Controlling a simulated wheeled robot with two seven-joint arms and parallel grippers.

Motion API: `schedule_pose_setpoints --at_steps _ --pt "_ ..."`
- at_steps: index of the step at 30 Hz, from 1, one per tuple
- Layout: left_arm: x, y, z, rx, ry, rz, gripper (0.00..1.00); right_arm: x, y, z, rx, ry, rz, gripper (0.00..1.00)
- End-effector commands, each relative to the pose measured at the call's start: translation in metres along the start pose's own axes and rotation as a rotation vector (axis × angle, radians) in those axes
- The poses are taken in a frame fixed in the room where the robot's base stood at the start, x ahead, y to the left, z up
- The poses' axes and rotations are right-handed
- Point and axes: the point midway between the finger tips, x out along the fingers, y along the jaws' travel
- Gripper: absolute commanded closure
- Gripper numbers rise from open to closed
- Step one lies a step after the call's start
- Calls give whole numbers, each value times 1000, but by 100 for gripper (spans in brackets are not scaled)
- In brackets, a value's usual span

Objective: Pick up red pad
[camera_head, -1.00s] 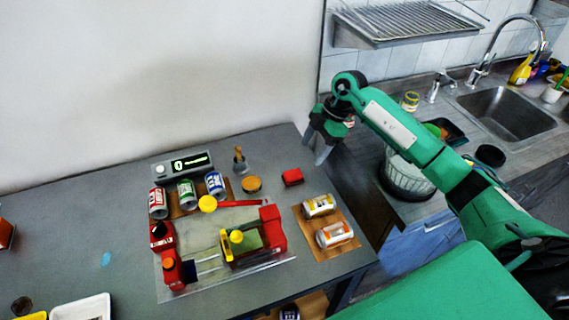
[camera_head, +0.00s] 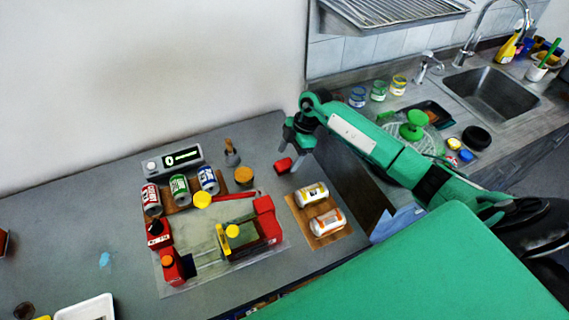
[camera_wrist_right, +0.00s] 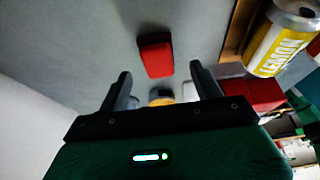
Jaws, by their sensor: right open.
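The red pad (camera_head: 283,165) is a small red block lying on the grey table, right of the round yellow-brown lid. In the head view my right gripper (camera_head: 291,154) is right above and beside it, its fingers pointing down. In the right wrist view the red pad (camera_wrist_right: 155,54) lies beyond the fingertips, roughly in line with the gap between them. My right gripper (camera_wrist_right: 161,78) is open, and nothing is between its fingers. My left gripper is not in view.
A brown mat (camera_head: 330,234) with two cans is near the table's right edge. A yellow lemon can (camera_wrist_right: 282,38) shows in the right wrist view. A scale (camera_head: 173,160), several cans and a clear tray (camera_head: 200,235) with a toy vehicle stand to the left.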

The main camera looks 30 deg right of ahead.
Motion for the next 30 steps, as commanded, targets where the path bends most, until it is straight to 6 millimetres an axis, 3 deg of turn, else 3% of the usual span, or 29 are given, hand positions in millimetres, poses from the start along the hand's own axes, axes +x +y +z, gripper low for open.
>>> schedule_pose_setpoints --at_steps 2,7,15,22,30 --pt "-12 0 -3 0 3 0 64 10 1 -3 2 2 -4 34" --pt "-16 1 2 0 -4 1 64 31 1 -1 0 1 -1 34" --pt "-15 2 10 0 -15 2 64 35 1 0 0 0 0 34" --pt "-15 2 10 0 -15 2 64 35 2 0 0 0 0 79" --pt "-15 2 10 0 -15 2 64 34 2 0 -1 0 0 82"
